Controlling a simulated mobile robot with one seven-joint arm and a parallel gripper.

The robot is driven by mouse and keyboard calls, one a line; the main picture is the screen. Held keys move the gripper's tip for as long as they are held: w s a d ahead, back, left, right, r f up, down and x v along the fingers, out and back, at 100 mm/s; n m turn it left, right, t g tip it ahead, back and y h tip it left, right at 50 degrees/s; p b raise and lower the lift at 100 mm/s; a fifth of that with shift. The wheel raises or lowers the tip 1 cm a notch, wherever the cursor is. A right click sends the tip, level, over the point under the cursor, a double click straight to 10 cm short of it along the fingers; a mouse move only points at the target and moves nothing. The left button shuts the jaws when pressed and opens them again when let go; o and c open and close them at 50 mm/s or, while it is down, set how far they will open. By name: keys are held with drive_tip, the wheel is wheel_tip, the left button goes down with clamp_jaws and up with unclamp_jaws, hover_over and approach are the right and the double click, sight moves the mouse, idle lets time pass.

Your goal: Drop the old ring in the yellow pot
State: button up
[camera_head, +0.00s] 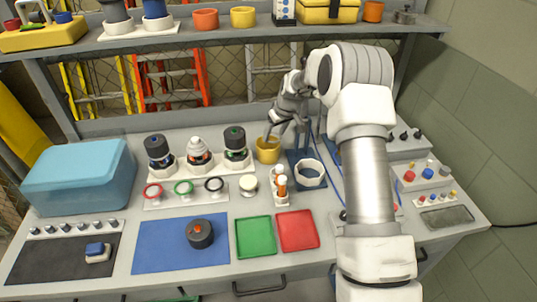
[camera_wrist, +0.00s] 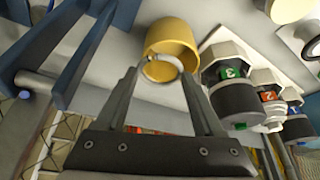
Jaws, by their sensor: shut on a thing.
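The yellow pot (camera_head: 268,153) stands on the bench behind the row of small parts, right of the thruster units. My gripper (camera_head: 269,133) is just above its mouth, pointing down. In the wrist view the pot (camera_wrist: 174,32) opens toward my fingertips (camera_wrist: 158,70). A pale grey ring (camera_wrist: 176,63), the old ring, sits between the fingertips in front of the pot's mouth; my gripper is shut on it. I cannot tell whether the ring's lower edge is inside the rim. The ring is too small to make out in the head view.
Three thruster units (camera_head: 198,155) stand left of the pot. A strip (camera_head: 170,202) with red, green and black rings lies in front. Green (camera_head: 256,237) and red (camera_head: 297,231) trays are empty.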

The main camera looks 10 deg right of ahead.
drive_tip(key=shift+f, duration=0.75)
drive_tip(key=o, duration=1.3)
drive_tip(key=b+v, duration=0.1)
drive_tip(key=v, duration=1.6)
drive_tip(key=shift+s+r, duration=0.15)
